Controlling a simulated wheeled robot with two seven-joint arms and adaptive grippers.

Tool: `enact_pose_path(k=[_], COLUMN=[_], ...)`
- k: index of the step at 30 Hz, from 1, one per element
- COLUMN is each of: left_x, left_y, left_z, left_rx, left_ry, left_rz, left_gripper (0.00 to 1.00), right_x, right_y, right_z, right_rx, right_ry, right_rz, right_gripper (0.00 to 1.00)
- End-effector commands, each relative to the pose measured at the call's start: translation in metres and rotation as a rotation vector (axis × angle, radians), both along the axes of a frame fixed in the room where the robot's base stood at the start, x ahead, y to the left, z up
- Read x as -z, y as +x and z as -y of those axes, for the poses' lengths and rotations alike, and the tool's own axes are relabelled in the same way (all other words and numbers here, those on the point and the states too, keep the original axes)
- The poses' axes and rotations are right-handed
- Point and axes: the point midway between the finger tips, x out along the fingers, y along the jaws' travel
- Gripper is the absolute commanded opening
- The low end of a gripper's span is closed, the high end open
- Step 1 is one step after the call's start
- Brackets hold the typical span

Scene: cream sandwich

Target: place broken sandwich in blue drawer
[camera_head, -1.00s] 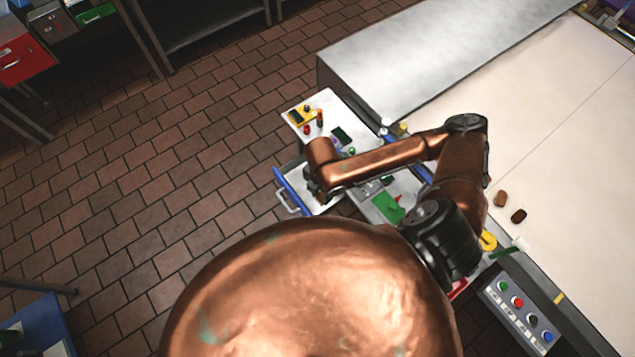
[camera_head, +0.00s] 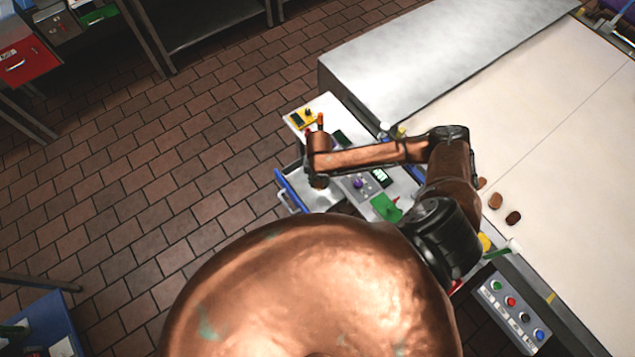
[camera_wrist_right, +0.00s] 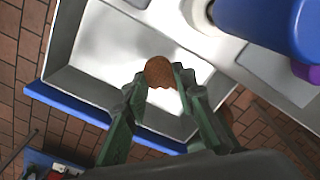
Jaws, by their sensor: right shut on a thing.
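The broken sandwich (camera_wrist_right: 160,73), a round brown biscuit with a jagged lower edge, is between the green fingertips of my right gripper (camera_wrist_right: 158,84) in the right wrist view. That gripper is shut on it. The blue drawer (camera_wrist_right: 68,104) stands open below, with a pale metal inside and a blue front edge. The sandwich appears over the drawer's inside; its height above the floor of the drawer is hard to judge. In the head view the drawer (camera_head: 292,189) sticks out to the left, and my right arm hides part of it. My left gripper is not in view.
Brown sandwiches (camera_head: 495,201) lie on the white conveyor (camera_head: 560,130) to the right. A panel of coloured buttons (camera_head: 510,312) is at lower right. A large blue object (camera_wrist_right: 265,20) and a purple knob (camera_wrist_right: 304,70) are close by in the wrist view. Tiled floor (camera_head: 150,200) is clear at left.

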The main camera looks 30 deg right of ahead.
Motion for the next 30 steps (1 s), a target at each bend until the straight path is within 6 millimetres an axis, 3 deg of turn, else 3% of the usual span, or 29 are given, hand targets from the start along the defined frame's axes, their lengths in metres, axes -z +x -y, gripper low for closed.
enact_pose_path(k=[10, 15, 28, 29, 30], left_x=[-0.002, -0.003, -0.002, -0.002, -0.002], left_y=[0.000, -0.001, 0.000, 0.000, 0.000], left_z=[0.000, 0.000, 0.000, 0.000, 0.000], left_rx=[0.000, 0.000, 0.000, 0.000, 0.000], left_ry=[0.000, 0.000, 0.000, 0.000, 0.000], left_rz=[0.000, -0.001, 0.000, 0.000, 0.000], left_gripper=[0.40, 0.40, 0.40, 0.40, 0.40], right_x=[0.028, 0.052, 0.060, 0.060, 0.059], right_y=[0.023, 0.021, 0.021, 0.021, 0.021], right_z=[0.008, 0.007, 0.007, 0.007, 0.007], right_rx=[0.001, 0.000, -0.001, -0.001, -0.001], right_ry=[-0.001, 0.000, -0.001, -0.001, -0.001], right_rz=[0.002, 0.000, 0.001, 0.002, 0.002], right_gripper=[0.15, 0.15, 0.15, 0.25, 0.28])
